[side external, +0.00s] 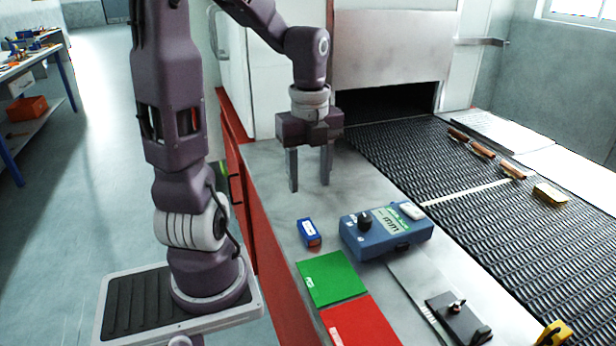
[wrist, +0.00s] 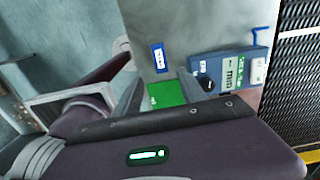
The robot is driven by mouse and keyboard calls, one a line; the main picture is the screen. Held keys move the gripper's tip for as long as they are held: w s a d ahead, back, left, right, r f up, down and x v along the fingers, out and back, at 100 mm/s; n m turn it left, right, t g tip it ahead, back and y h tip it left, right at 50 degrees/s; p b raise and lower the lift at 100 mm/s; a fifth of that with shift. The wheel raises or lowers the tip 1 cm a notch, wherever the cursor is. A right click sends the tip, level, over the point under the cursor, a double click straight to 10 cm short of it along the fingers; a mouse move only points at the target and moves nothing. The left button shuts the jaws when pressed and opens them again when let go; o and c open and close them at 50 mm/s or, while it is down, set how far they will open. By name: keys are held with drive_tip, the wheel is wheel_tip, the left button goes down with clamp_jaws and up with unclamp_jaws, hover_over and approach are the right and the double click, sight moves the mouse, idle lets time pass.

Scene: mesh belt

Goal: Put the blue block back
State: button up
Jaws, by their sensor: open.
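The small blue block (side external: 309,232) has a white label on top and a reddish end face. It lies on the grey metal ledge (side external: 262,178), just beyond the green pad (side external: 332,278) and left of the blue device. A red pad (side external: 360,322) adjoins the green one. My gripper (side external: 310,187) is open and empty, fingers pointing down above the ledge, beyond the block and higher than it. In the wrist view the blue block (wrist: 158,58) lies ahead of the fingers, with the green pad (wrist: 166,93) between them in the picture. The red pad is hidden there.
The blue device (side external: 385,230) with a black knob stands right of the block. The dark mesh belt (side external: 450,205) runs along the right, bearing a yellow item (side external: 551,193) and several orange-brown pieces. A black clamp-like fixture (side external: 459,318) sits near the front.

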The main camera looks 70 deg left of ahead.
drive_tip(key=s+d+r+n+t, duration=0.2)
drive_tip(key=s+d+r+n, duration=0.1)
drive_tip(key=d+n, duration=0.4)
drive_tip(key=s+d+r+n+t, duration=0.3)
drive_tip(key=d+n, duration=0.4)
drive_tip(key=n, duration=0.3)
drive_tip(key=shift+s+d+r+n+t, duration=0.25)
drive_tip(key=shift+s+r+n+t, duration=0.05)
drive_tip(key=shift+s+r, duration=0.2)
drive_tip(key=shift+w, duration=0.1)
